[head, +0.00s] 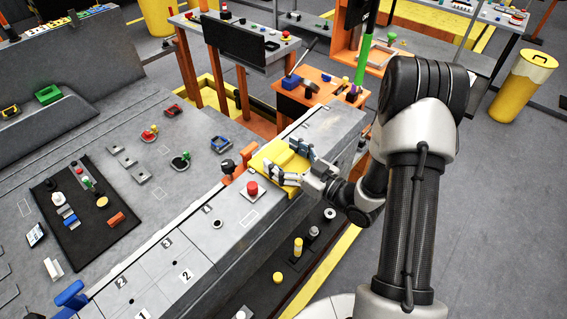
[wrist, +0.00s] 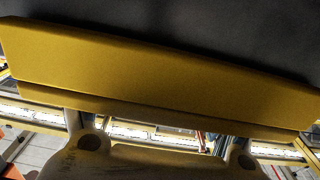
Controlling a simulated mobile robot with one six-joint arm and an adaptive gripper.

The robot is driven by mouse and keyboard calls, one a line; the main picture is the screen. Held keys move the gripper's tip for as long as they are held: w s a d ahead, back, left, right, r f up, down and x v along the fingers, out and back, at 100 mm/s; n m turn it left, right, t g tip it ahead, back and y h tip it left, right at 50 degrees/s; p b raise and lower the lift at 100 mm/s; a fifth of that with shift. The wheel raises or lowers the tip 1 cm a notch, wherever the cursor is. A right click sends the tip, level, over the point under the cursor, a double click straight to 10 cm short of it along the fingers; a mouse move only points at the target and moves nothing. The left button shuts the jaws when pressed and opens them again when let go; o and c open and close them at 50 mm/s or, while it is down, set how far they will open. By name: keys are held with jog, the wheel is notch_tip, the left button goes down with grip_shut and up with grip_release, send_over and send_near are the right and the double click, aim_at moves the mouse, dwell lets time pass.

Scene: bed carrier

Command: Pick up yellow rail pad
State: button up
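The yellow rail pad (head: 262,158) is a wide yellow piece at the right end of the grey bench, beside the red button. In the wrist view the yellow pad (wrist: 150,70) spans nearly the whole width, very close to the camera. My gripper (head: 291,166) is at the pad, coming from the right, with its two fingers spread apart over the yellow surface. The gripper's base parts show along the bottom of the wrist view (wrist: 165,155). The fingertips are hidden there, and I cannot tell whether they touch the pad.
A red push button (head: 252,189) and an orange-red part (head: 238,163) stand close to the pad on the bench. A black mat (head: 85,205) with small parts lies at left. An orange table (head: 318,88) with tools stands behind.

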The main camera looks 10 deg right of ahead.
jog(key=c, duration=1)
jog(key=shift+c, duration=0.2)
